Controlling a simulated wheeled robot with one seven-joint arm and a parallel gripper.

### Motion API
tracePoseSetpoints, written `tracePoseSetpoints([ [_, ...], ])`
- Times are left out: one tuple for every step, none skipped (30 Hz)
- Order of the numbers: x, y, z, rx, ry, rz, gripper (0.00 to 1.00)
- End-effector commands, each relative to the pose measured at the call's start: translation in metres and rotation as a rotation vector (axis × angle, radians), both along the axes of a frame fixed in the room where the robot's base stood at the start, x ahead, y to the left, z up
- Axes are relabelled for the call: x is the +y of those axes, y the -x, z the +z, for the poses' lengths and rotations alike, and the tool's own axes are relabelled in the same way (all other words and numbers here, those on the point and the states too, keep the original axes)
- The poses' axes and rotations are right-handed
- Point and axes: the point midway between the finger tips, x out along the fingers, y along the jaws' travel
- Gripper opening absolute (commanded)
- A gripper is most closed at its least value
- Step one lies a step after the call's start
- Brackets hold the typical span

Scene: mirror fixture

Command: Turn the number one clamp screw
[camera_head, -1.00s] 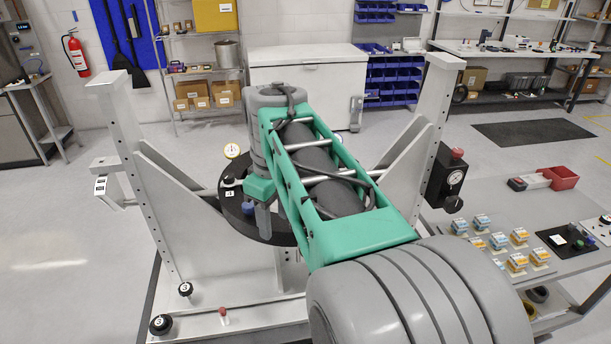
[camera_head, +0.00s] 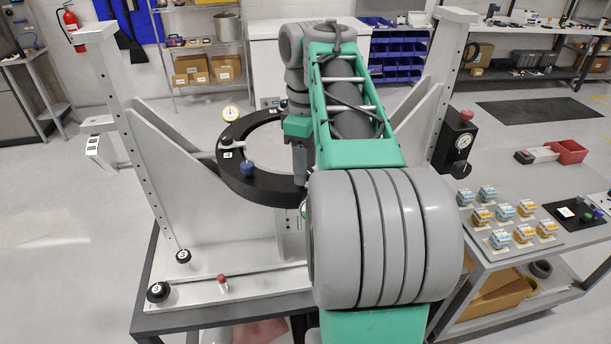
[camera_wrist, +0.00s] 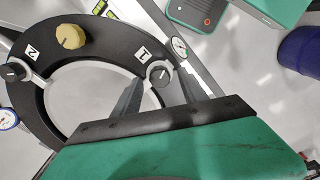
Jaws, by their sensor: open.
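A black ring (camera_head: 235,182) around a pale round disc stands in the mirror fixture; my arm hides its right part. One black clamp screw (camera_wrist: 160,76) lies between the fingertips of my open gripper (camera_wrist: 159,74), beside a label (camera_wrist: 143,54). I cannot tell whether the fingers touch it. In the head view, a label reading 4 (camera_head: 227,155) and a blue knob (camera_head: 248,169) sit on the ring's left part.
Grey uprights flank the ring, the left one (camera_head: 125,130) with a slanted brace. A side table (camera_head: 490,190) holds several small blue and orange blocks. A dial gauge (camera_head: 230,113) stands behind the ring.

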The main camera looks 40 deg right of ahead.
Motion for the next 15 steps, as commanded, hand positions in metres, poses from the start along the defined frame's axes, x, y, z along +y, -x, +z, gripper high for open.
tracePoseSetpoints([
  [0.0, 0.0, -0.0034, -0.001, 0.001, 0.0, 0.5],
  [0.0, 0.0, -0.0034, -0.001, 0.001, 0.0, 0.5],
  [0.0001, 0.0001, -0.003, -0.001, 0.001, 0.0, 0.5],
  [0.0, 0.0, -0.0026, -0.001, 0.001, 0.0, 0.5],
  [0.0, 0.0, -0.0022, -0.001, 0.001, 0.0, 0.5],
  [0.0001, 0.0, -0.002, 0.0, 0.0, 0.0, 0.5],
  [0.0001, 0.0001, -0.0019, 0.0, 0.0, 0.0, 0.5],
  [0.0001, 0.0001, -0.0019, 0.0, 0.0, 0.0, 0.5],
  [0.0001, 0.0, -0.0019, 0.0, 0.0, 0.0, 0.48],
  [0.0001, -0.0001, -0.0019, 0.0, 0.0, 0.0, 0.45],
  [0.0001, -0.0001, -0.0019, 0.0, 0.0, 0.0, 0.43],
  [0.0001, -0.0001, -0.0019, 0.0, 0.0, 0.0, 0.4],
  [0.0001, -0.0001, -0.0019, 0.0, 0.0, 0.0, 0.37],
  [0.0001, -0.0001, -0.0019, 0.0, 0.0, 0.0, 0.35],
  [0.0001, 0.0001, -0.0019, 0.0, 0.0, 0.0, 0.31],
])
